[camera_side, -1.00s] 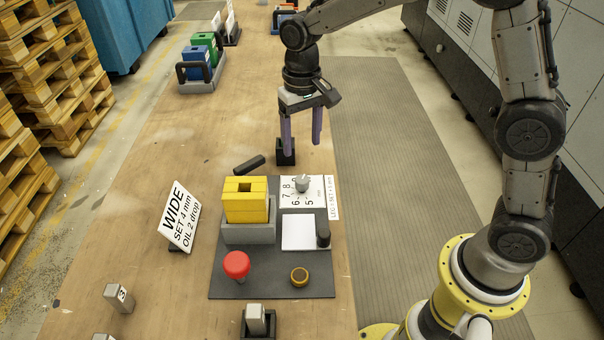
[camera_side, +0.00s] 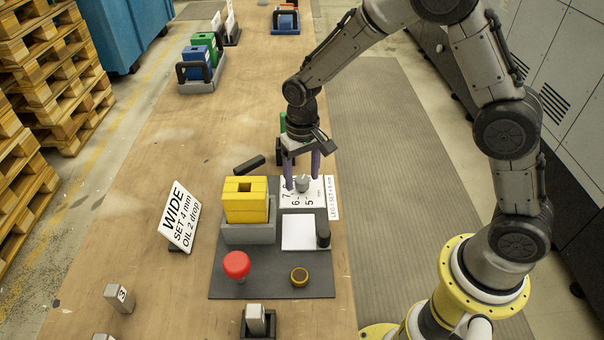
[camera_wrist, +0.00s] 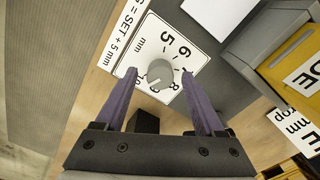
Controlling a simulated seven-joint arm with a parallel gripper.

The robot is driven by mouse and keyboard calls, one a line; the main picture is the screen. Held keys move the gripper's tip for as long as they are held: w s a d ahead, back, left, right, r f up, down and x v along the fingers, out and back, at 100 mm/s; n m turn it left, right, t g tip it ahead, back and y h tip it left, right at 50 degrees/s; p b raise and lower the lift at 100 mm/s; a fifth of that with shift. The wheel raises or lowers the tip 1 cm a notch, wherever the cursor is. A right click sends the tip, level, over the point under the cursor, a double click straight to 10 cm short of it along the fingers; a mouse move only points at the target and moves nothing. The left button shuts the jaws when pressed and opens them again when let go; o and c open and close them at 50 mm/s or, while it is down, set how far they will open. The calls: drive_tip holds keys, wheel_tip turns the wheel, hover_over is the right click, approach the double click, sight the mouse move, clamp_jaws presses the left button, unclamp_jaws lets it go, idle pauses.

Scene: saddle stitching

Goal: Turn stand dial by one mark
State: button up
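The stand dial (camera_side: 303,183) is a small grey knob on a white numbered plate (camera_side: 302,203). The numbers 5, 6 and 7 show in the side view. In the wrist view the dial (camera_wrist: 161,71) lies between and just beyond my fingertips, with 5, 6 and 8 readable around it and other marks partly covered. My gripper (camera_side: 302,180) points down over the back of the plate. It also shows in the wrist view (camera_wrist: 160,73). Its two purple fingers are open, one on each side of the dial, with a visible gap to it.
The yellow block (camera_side: 245,205) in its grey holder stands left of the dial. A white pad (camera_side: 298,232), a black cylinder (camera_side: 323,235), a red button (camera_side: 236,263) and a brass ring (camera_side: 299,276) sit in front. A sign (camera_side: 180,216) reads "WIDE SET 4 mm OIL 2 drop".

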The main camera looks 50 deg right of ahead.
clamp_jaws()
drive_tip(key=shift+n, duration=0.4)
drive_tip(key=n, duration=0.3)
drive_tip(key=shift+n, duration=2.5)
drive_tip(key=shift+o, duration=0.3)
unclamp_jaws()
